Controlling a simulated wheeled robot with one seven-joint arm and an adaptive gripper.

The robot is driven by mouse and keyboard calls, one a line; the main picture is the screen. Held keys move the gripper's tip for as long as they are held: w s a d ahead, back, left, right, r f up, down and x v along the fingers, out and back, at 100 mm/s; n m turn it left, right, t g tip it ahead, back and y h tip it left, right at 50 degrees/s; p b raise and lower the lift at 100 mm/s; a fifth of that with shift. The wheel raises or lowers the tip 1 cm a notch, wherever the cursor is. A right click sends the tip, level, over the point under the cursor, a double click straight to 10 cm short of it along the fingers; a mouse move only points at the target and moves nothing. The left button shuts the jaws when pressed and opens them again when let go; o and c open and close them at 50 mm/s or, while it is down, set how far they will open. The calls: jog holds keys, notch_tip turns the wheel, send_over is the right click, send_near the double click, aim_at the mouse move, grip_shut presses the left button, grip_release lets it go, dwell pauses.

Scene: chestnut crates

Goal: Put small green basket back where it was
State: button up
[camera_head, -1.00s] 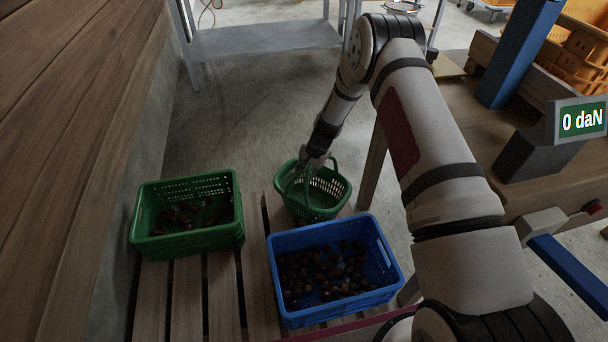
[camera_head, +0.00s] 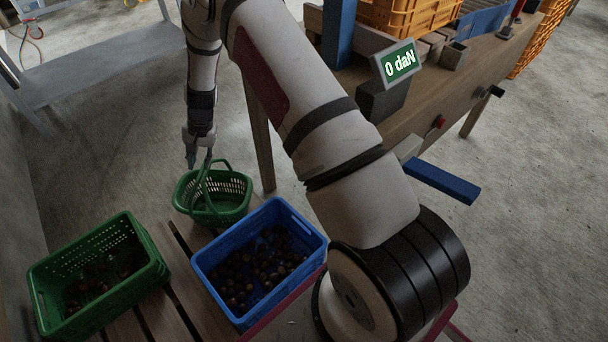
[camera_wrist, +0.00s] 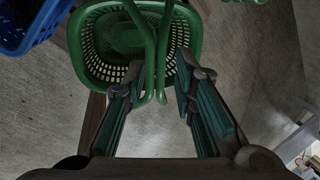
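The small green basket (camera_head: 215,208) stands upright at the far end of the wooden pallet, beyond the blue crate, with its handles raised. My gripper (camera_head: 199,162) is just above it, pointing down at the handles. In the wrist view, the gripper (camera_wrist: 157,88) has its two fingers spread apart. The green handles (camera_wrist: 152,50) run between them with visible gaps on both sides. The basket's bowl (camera_wrist: 97,70) shows beyond the fingers, and it looks empty. Part of its rim is hidden by the fingers and handles.
A blue crate (camera_head: 310,241) of chestnuts sits close in front of the basket. A larger green crate (camera_head: 152,280) with chestnuts is at left on the pallet (camera_head: 172,265). A wooden workbench (camera_head: 420,112) with a "0 daN" display (camera_head: 398,62) stands right. A grey table (camera_head: 100,65) is behind.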

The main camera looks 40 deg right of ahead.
jog(key=s+a+r+n, duration=0.1)
jog(key=s+r+n, duration=0.1)
jog(key=s+r, duration=0.6)
jog(key=s+r+n, duration=0.1)
jog(key=s+r, duration=0.2)
jog(key=r, duration=0.8)
jog(key=s+a+r+n, duration=0.1)
jog(key=s+r+n, duration=0.1)
jog(key=s+r, duration=0.6)
jog(key=s+d+r+n+h, duration=0.1)
jog(key=s+r, duration=0.2)
jog(key=s, duration=0.7)
jog(key=s+d+r+n+g, duration=0.1)
jog(key=s+r, duration=0.1)
jog(key=s, duration=0.8)
jog(key=s+d+r+n+h, duration=0.1)
jog(key=s+r, duration=0.2)
jog(key=s, duration=0.7)
jog(key=shift+r+n+g+h, duration=0.3)
